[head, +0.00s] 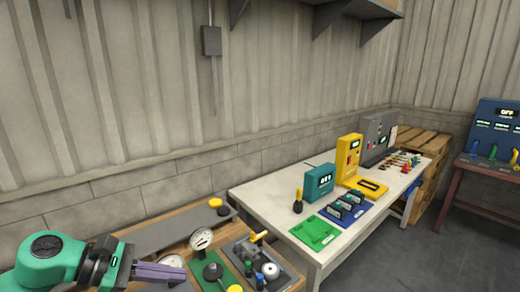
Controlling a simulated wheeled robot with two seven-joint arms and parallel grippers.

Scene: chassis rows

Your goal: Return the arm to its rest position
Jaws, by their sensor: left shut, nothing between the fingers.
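My left gripper (182,274) comes in at the lower left of the head view, on the end of my green and dark arm. Its purple-grey fingers are shut with nothing between them. They point right, in front of a round dial gauge at the near edge of the wooden bench. I cannot tell whether the fingers touch anything there. My right gripper is not in the head view.
A wooden bench (160,229) holds dial gauges (201,238) and a grey fixture (268,270). A white table (268,200) beyond carries a teal box (320,182), a yellow box (348,158) and a green mat (315,232). A blue panel (495,128) stands far right. Grey floor is clear at lower right.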

